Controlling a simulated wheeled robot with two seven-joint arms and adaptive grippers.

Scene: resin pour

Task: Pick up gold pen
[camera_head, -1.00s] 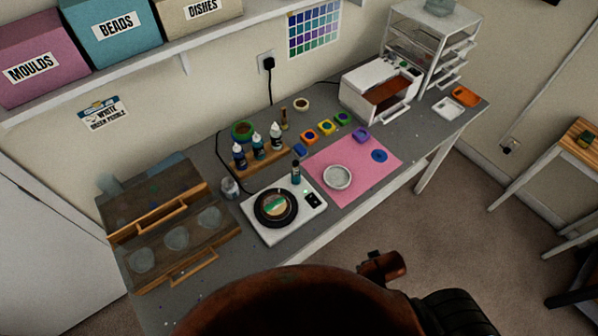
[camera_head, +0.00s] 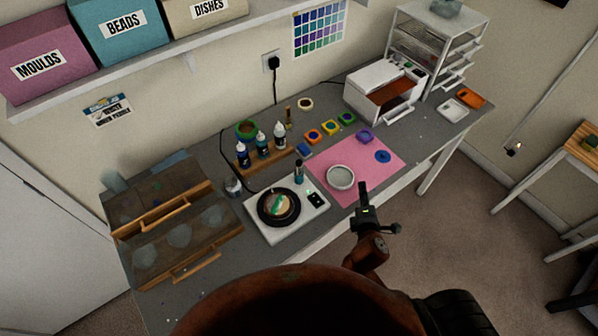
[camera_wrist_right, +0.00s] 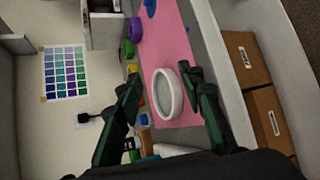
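No object in the head view can be surely identified as the gold pen. A small upright gold-brown item (camera_head: 288,114) stands at the back of the desk, behind the dropper bottles, and may be it. My right gripper (camera_head: 363,192) is at the desk's front edge, by the near edge of the pink mat. In the right wrist view my right gripper (camera_wrist_right: 163,82) has its two fingers spread, with nothing held. The round white dish (camera_wrist_right: 167,94) shows beyond and between them. My left gripper is not in view.
The pink mat (camera_head: 352,160) holds the white dish (camera_head: 340,177). Left of it are a white scale (camera_head: 314,216) with a black round plate, and a wooden rack of dropper bottles (camera_head: 261,144). Several colored pots stand behind the mat. A white oven (camera_head: 383,90) stands farther right.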

